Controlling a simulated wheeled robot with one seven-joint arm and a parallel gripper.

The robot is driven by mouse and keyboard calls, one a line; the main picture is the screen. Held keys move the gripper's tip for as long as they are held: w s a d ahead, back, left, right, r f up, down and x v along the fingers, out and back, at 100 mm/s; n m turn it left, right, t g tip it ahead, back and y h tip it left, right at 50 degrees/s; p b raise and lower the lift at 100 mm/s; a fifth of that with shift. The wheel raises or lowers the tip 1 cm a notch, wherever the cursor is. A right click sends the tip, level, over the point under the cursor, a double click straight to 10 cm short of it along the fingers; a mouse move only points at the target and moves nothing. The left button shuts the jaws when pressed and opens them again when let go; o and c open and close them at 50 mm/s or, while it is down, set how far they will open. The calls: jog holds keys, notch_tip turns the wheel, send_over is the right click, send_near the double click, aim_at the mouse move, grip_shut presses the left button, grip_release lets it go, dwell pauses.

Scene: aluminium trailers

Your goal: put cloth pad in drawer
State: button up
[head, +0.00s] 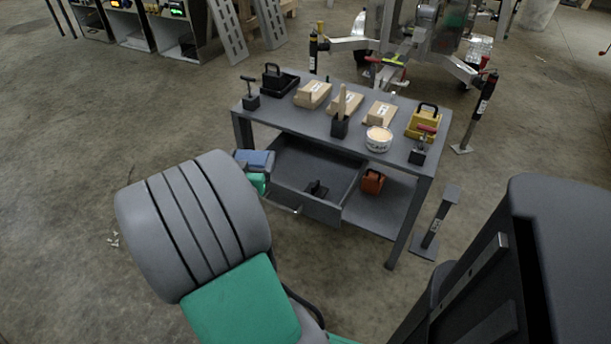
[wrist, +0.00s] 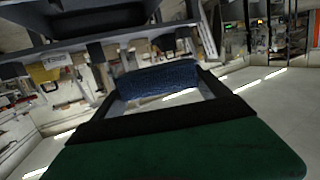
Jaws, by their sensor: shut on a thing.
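The cloth pad (head: 255,158) is blue and shows at the left of the open drawer (head: 345,196) in the head view. In the wrist view the pad (wrist: 158,78) lies across between the fingers of my gripper (wrist: 160,84), which is shut on it. In the head view my gripper (head: 257,183) is mostly hidden behind my arm. The grey drawer is pulled out below the tabletop, and a small black object (head: 318,189) lies in it. The pad's height against the drawer rim is hard to tell.
The grey table (head: 290,115) carries wooden blocks (head: 313,94), a white tub (head: 379,139), a yellow box (head: 422,122) and black items. An orange box (head: 372,181) sits on the lower shelf. A grey post (head: 437,222) stands right of the table.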

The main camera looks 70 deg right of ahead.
jog(key=d+f+b, duration=0.4)
jog(key=d+f, duration=0.9)
jog(key=d, duration=0.1)
jog(key=shift+s+f, duration=0.15)
jog(key=shift+f, duration=0.2)
jog(key=shift+d+f+b, duration=0.1)
jog(key=shift+f+b, duration=0.25)
jog(key=shift+b, duration=0.05)
jog(key=shift+r, duration=0.1)
jog(key=o, duration=1.2)
